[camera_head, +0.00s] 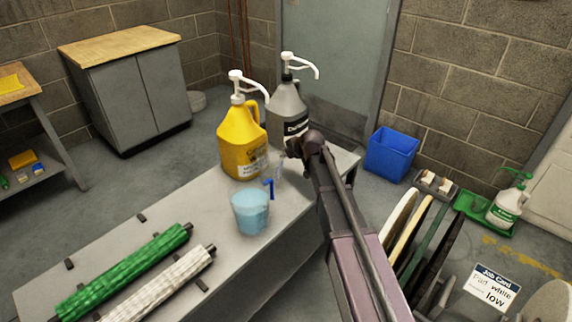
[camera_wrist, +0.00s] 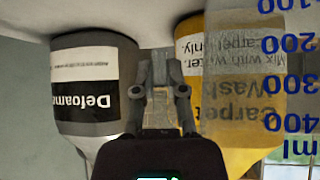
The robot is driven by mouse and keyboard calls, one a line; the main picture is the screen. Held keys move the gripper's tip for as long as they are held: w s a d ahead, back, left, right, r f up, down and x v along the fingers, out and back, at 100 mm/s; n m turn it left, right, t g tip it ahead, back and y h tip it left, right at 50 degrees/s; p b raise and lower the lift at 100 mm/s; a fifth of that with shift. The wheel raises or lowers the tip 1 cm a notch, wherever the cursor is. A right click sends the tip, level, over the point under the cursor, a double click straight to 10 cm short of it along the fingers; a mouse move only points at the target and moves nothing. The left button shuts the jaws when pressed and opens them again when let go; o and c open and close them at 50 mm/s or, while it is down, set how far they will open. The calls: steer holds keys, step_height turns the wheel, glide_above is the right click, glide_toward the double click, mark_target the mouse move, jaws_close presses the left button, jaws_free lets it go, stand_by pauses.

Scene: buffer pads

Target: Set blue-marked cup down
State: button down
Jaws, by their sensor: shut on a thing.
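The blue-marked cup (camera_head: 270,188) is clear, with blue marks, and stands out faintly over the grey bench (camera_head: 185,222) in the head view. In the wrist view the cup (camera_wrist: 262,90) fills the right side, its blue numbers upside down, with the yellow jug showing through it. My gripper (camera_head: 289,156) comes in from the right and is shut on the cup at its side; the fingers (camera_wrist: 160,92) also show in the wrist view. The exact contact is hard to make out. The cup looks upright. I cannot tell whether its base touches the bench.
A light blue tub (camera_head: 250,212) stands just in front of the cup. The yellow carpet wash jug (camera_head: 241,140) and grey defoamer jug (camera_head: 287,108) stand behind it. Green (camera_head: 120,272) and white (camera_head: 160,288) rollers lie at the bench's left. Some bench is clear between rollers and tub.

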steer(key=shift+f+b, duration=0.95)
steer(key=shift+f, duration=0.35)
steer(key=shift+f, duration=0.15)
steer(key=c, duration=0.7)
jaws_free()
steer(key=shift+r, duration=0.2)
steer(key=shift+s+d+r+p, duration=0.15)
steer(key=shift+s+r+p, duration=0.1)
steer(key=shift+r+p, duration=0.15)
steer(key=p+v, duration=0.7)
steer(key=v, duration=0.4)
steer(key=shift+p, duration=0.4)
steer(key=shift+s+d+f, duration=0.1)
steer(key=shift+d, duration=0.05)
